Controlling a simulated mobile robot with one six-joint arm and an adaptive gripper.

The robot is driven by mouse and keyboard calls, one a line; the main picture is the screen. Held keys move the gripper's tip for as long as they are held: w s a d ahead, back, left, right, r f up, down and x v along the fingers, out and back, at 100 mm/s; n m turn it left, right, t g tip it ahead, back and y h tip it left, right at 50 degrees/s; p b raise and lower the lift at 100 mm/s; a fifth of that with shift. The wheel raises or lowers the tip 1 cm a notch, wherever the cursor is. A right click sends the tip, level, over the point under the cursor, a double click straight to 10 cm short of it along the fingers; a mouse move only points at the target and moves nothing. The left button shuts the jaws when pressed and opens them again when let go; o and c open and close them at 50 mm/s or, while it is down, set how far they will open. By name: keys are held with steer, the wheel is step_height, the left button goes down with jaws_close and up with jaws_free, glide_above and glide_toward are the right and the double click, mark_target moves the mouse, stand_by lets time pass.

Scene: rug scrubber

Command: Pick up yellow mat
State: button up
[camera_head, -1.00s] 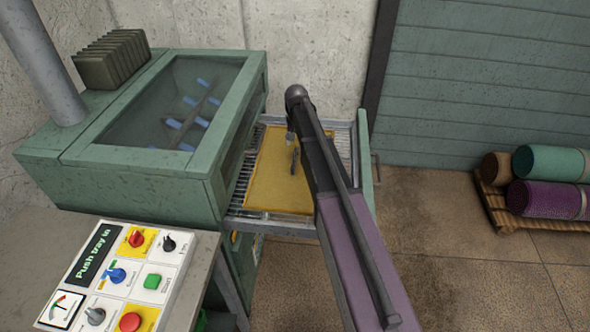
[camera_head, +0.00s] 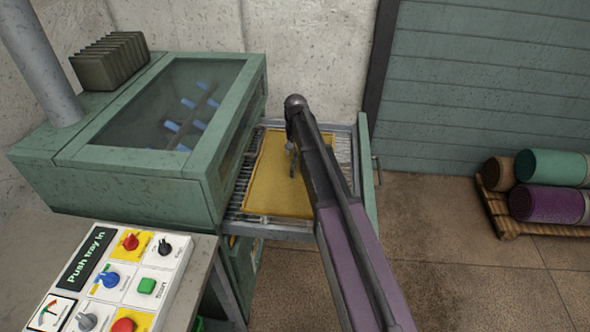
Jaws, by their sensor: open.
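The yellow mat (camera_head: 275,192) lies flat on the pulled-out metal tray (camera_head: 240,213) at the right side of the green machine. My arm reaches over the tray from the lower right and hides the mat's right part. My gripper (camera_head: 292,172) is small in view, over the mat, beside the arm's far end. It is open and nothing shows in it. I cannot tell whether its fingertips touch the mat.
The green scrubbing machine (camera_head: 130,165) with a glass lid stands left of the tray. A control panel (camera_head: 125,285) reading "Push tray in" is at lower left. Rolled rugs (camera_head: 548,204) lie on a pallet (camera_head: 498,215) at right. Floor between is clear.

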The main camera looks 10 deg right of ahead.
mark_target(294, 160)
steer(key=shift+a+f+b, duration=0.2)
steer(key=shift+f+b, duration=2.15)
steer(key=shift+f, duration=0.15)
steer(key=shift+c, duration=0.2)
jaws_close()
